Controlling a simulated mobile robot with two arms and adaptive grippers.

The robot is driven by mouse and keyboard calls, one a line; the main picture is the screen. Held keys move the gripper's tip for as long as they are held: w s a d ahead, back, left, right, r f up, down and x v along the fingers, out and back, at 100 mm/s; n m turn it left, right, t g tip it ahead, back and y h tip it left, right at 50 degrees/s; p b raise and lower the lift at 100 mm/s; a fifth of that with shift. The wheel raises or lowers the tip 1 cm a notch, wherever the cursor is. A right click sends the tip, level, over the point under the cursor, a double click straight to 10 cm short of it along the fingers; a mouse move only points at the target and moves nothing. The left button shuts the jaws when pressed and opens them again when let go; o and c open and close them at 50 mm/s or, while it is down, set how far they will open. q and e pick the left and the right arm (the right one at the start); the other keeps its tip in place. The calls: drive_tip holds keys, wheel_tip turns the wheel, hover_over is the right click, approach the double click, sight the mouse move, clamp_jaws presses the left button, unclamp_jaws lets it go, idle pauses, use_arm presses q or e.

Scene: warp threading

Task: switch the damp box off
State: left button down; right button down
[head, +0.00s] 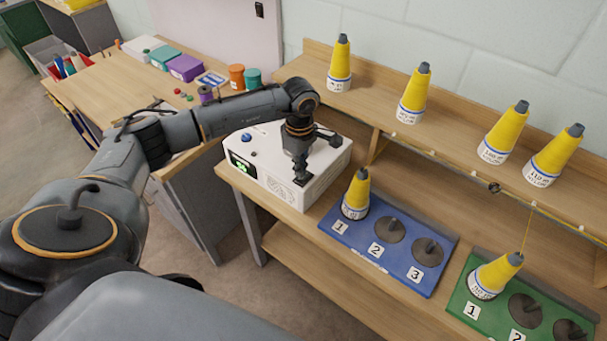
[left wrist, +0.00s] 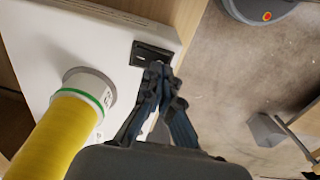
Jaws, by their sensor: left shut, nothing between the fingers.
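The damp box (head: 318,165) is a white box on the wooden table, with a lit green display (head: 242,164) and a dark knob (head: 247,137) at its left end. My left gripper (head: 301,180) points down over the box, fingers together and empty. In the left wrist view, a black rocker switch (left wrist: 151,54) sits near the edge of the white box (left wrist: 60,30). The left gripper's fingertips (left wrist: 161,70) are right at the switch's lower right corner; whether they touch it I cannot tell. My right gripper is not in view.
A blue board (head: 345,238) with a yellow cone (head: 356,195) stands right of the box. A green board (head: 482,322) lies further right. Several cones stand on the shelf (head: 450,150) behind. A yellow cone (left wrist: 55,135) with a green band fills the wrist view's left.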

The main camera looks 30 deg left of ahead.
use_arm(q)
drive_tip(key=shift+f+b, duration=0.95)
drive_tip(key=shift+f, duration=0.1)
drive_tip(key=shift+r, duration=0.1)
drive_tip(key=shift+r+p, duration=1.9)
drive_tip(key=shift+r, duration=1.6)
